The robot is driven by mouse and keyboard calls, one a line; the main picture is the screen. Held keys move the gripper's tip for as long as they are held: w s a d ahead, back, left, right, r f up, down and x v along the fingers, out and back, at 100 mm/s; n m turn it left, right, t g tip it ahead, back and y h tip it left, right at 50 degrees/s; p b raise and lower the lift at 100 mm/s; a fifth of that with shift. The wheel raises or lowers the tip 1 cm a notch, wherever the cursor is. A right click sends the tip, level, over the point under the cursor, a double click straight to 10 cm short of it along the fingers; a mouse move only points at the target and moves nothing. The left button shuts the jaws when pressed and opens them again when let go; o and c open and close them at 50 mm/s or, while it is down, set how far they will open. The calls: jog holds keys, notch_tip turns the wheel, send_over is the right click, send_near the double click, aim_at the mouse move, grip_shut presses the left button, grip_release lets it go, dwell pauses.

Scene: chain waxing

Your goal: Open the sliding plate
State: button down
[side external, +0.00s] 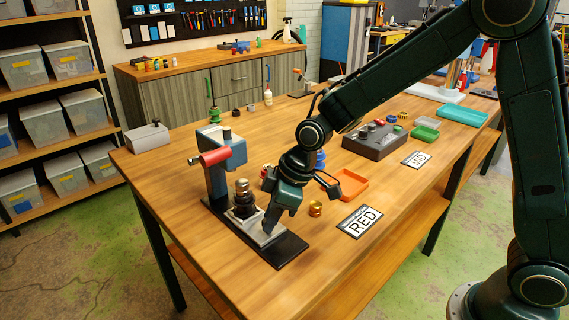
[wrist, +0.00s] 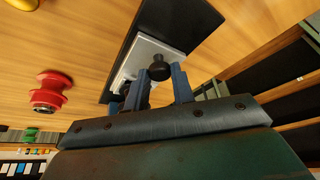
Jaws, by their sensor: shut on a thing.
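The sliding plate (side external: 251,228) is a pale metal plate on the black base (side external: 283,251) of a small press with a blue-grey head (side external: 229,150) and a red part. In the wrist view the plate (wrist: 146,52) lies on the black base (wrist: 190,28), with a round black knob (wrist: 158,67) sticking up from it. My gripper (side external: 267,232) is lowered at the front end of the plate. In the wrist view my gripper (wrist: 161,82) has its two blue fingers on either side of the knob, shut on it. The fingers partly hide the plate.
A dark control box (side external: 374,140) is farther back.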

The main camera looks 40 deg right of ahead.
jog(key=s, duration=0.6)
jog(key=c, duration=1.2)
grip_release()
jog(key=shift+o, duration=0.2)
jog(key=shift+r, duration=0.1)
jog(key=v, duration=1.3)
jog(key=shift+r, duration=0.3)
jog(key=shift+s+d, duration=0.15)
jog(key=shift+s, duration=0.05)
